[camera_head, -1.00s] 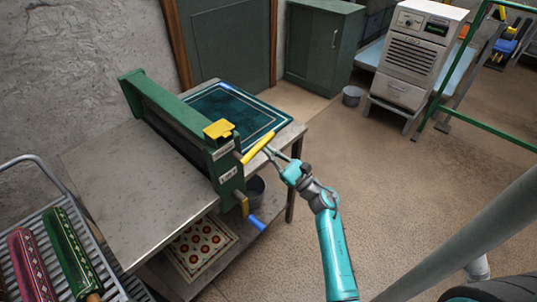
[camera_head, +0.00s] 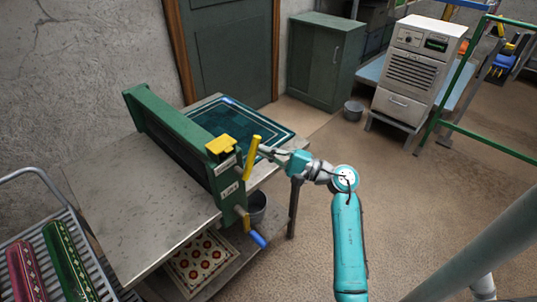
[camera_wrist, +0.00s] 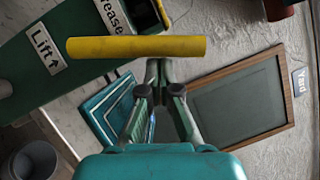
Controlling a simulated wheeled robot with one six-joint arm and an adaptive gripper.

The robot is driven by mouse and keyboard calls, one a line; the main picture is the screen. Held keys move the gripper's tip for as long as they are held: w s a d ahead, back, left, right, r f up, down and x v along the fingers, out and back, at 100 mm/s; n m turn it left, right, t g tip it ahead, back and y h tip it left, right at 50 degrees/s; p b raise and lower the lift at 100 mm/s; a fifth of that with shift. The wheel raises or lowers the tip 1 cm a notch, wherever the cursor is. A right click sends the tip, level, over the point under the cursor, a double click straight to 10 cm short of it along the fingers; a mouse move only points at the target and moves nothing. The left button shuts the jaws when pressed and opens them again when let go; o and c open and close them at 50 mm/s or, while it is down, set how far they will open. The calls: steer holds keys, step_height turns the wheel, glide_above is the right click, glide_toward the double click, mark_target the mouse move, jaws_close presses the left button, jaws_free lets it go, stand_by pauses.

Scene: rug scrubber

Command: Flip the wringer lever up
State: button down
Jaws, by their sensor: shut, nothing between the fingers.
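The wringer (camera_head: 178,140) is a long green frame standing across the metal table. Its yellow lever (camera_head: 252,158) now points steeply up at the near end, beside a yellow cap (camera_head: 221,146) on top. In the wrist view the lever (camera_wrist: 136,48) crosses just beyond my fingertips, near a label (camera_wrist: 47,50) reading "Lift" with an arrow. My gripper (camera_head: 264,149) is shut and empty, just right of the lever; it also shows in the wrist view (camera_wrist: 160,68). I cannot tell whether the fingertips touch the lever.
A blue-handled crank (camera_head: 258,239) hangs below the lever. A dark teal rug (camera_head: 228,121) lies behind the wringer on the table (camera_head: 130,222). A bucket (camera_head: 257,206) stands beneath. A rack with rolled rugs (camera_head: 66,258) is at left.

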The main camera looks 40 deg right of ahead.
steer(key=shift+a+r+n+g, duration=0.4)
steer(key=shift+a+r+n, duration=0.25)
steer(key=shift+a+n, duration=0.2)
steer(key=shift+a+r, duration=0.1)
steer(key=shift+a, duration=0.05)
